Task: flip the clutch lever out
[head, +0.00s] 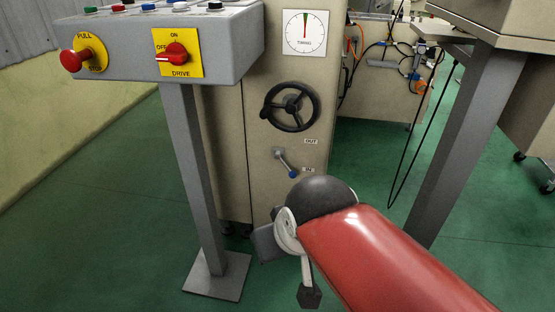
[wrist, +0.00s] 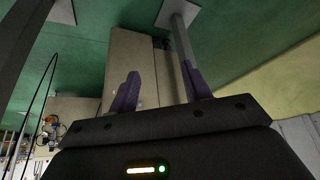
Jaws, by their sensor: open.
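The clutch lever (head: 284,162) is a short grey arm with a blue knob on the beige machine's front, in the head view. It points down and right, its knob beside the "IN" label (head: 308,170); the "OUT" label (head: 311,141) is higher up. My gripper (wrist: 161,88) shows in the wrist view, with two purple fingers apart and nothing between them. The wrist picture looks upside down, with the machine's cabinet (wrist: 135,55) beyond the fingers. I cannot make out the lever there. In the head view my red arm reaches in below the lever, and my fingers cannot be made out.
A black handwheel (head: 291,107) sits above the lever, under a round dial (head: 304,32). A control box (head: 120,50) on a grey post (head: 195,170) stands to the left. A grey table leg (head: 475,145) and a hanging black cable stand right. Green floor is open between.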

